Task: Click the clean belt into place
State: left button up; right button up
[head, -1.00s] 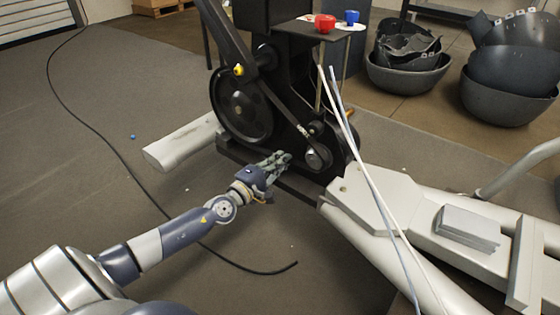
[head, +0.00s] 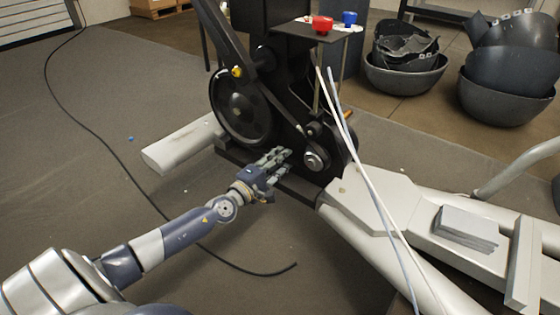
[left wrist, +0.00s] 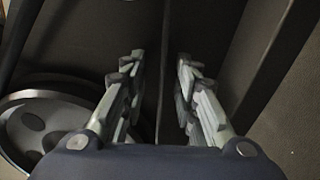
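The black flywheel (head: 243,106) stands on the dark frame of the elliptical, with a smaller pulley (head: 315,159) to its lower right. I cannot clearly trace the belt around them. My left gripper (head: 281,159) is low in front of the frame, just left of the small pulley. In the left wrist view my left gripper (left wrist: 160,80) is open, its two fingers apart. A thin dark strip (left wrist: 165,60) runs upright between the fingers; it may be the belt edge-on, but I cannot be sure. My right gripper is not in view.
A red knob (head: 322,24) and a blue knob (head: 349,18) sit on a small shelf above the pulleys. Pale rods (head: 365,178) lean across the right side. Dark shells (head: 505,100) lie at the back right. A black cable (head: 105,150) crosses the floor.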

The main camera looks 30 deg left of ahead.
pick_arm(q)
jog(key=shift+s+a+f, duration=0.1)
jog(key=shift+s, duration=0.55)
jog(key=s, duration=1)
jog(key=shift+s+a, duration=0.35)
jog(key=shift+a, duration=0.05)
